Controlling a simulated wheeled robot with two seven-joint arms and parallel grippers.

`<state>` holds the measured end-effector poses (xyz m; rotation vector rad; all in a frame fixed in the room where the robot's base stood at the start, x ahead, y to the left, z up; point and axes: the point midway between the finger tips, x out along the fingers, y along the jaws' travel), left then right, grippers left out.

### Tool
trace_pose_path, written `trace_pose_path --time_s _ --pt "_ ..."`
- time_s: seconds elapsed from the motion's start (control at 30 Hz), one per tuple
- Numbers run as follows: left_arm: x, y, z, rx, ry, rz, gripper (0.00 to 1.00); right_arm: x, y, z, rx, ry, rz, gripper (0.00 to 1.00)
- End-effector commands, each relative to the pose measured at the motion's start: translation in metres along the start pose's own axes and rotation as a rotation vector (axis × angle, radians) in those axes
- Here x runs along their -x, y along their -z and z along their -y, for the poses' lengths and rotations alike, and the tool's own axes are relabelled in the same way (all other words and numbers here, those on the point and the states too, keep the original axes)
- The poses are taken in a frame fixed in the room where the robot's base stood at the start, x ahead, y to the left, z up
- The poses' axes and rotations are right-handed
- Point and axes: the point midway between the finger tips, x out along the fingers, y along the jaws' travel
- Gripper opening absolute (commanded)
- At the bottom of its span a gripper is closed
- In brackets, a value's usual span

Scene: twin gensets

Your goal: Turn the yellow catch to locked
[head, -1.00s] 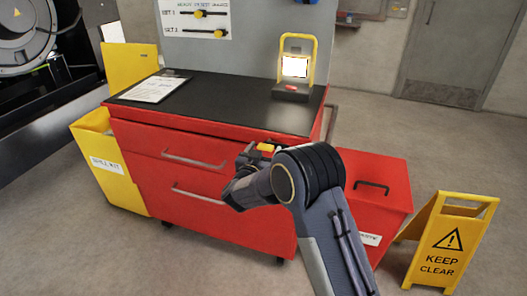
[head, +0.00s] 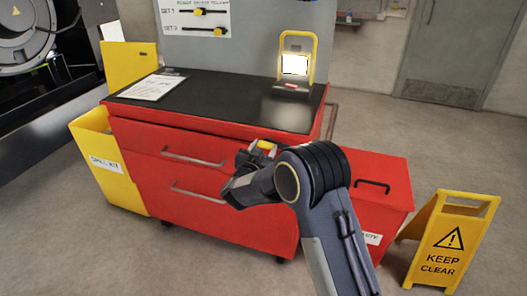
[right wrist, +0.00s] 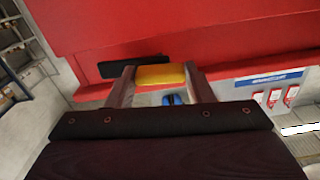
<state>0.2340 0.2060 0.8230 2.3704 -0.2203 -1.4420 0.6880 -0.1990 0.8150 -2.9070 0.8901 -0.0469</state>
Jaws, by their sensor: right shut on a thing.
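The yellow catch (head: 265,145) is on the upper front of the red cabinet (head: 225,220), near its right end. In the right wrist view the catch (right wrist: 160,75) sits between the two fingers of my right gripper (right wrist: 161,84), which is shut on it. A dark plate (right wrist: 128,67) lies behind it against the red front. In the head view my right gripper (head: 259,152) hides part of the catch, so its lock position cannot be read. My left gripper is not in view.
The cabinet's black top holds a white sheet (head: 152,87) and a yellow-framed lamp (head: 297,65). A yellow spill kit bin (head: 98,160) stands left, a red box (head: 385,178) right. A yellow "keep clear" sign (head: 443,245) stands at the far right. Open floor lies in front.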

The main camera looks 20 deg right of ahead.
Motion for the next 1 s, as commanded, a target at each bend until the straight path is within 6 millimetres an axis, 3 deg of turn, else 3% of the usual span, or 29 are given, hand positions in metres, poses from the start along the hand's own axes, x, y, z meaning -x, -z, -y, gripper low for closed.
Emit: trace_pose_path --time_s 1.0 --pt "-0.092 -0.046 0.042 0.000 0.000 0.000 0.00 0.000 -0.006 -0.001 -0.928 -0.001 0.000 0.06"
